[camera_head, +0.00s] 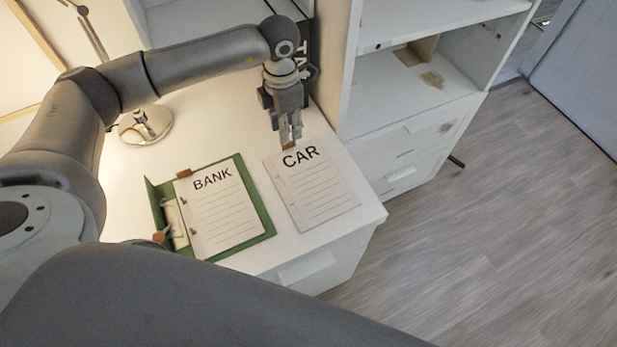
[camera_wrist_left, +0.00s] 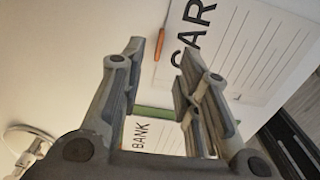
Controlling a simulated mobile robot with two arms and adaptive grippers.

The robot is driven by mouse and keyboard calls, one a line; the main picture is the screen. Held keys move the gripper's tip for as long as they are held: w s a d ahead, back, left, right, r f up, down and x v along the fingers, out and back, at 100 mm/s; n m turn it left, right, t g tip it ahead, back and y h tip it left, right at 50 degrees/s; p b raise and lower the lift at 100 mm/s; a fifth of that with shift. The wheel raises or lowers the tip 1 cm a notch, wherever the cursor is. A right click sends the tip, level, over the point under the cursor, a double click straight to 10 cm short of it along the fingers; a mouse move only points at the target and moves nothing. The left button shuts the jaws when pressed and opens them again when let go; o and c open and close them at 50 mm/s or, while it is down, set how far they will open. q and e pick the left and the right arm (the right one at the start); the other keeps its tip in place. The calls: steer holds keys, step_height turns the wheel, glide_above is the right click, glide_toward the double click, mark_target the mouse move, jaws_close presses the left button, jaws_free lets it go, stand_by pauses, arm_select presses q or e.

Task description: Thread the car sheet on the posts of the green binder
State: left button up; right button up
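The car sheet (camera_head: 317,187), a white lined page marked CAR, lies flat on the desk with an orange tab (camera_head: 288,146) at its top edge. In the left wrist view the car sheet (camera_wrist_left: 245,50) is at upper right. The green binder (camera_head: 262,213) lies open to its left with a BANK sheet (camera_head: 222,208) on it. The binder's posts are hard to make out. My left gripper (camera_head: 290,137) points down just above the tab. The left wrist view shows its fingers (camera_wrist_left: 155,58) apart, with nothing between them. My right gripper is not in view.
A lamp base (camera_head: 146,125) stands on the desk (camera_head: 225,120) at the left. A shelf unit (camera_head: 410,105) rises close to the right of the gripper. The desk's front edge lies just below the sheet and binder.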

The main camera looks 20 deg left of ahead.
arm_select(q)
steer(key=f, duration=0.5)
steer(key=shift+w+f+p, duration=0.25)
steer(key=shift+f+p, duration=0.05)
steer(key=shift+p, duration=0.1)
steer(key=shift+c, duration=0.4)
jaws_close()
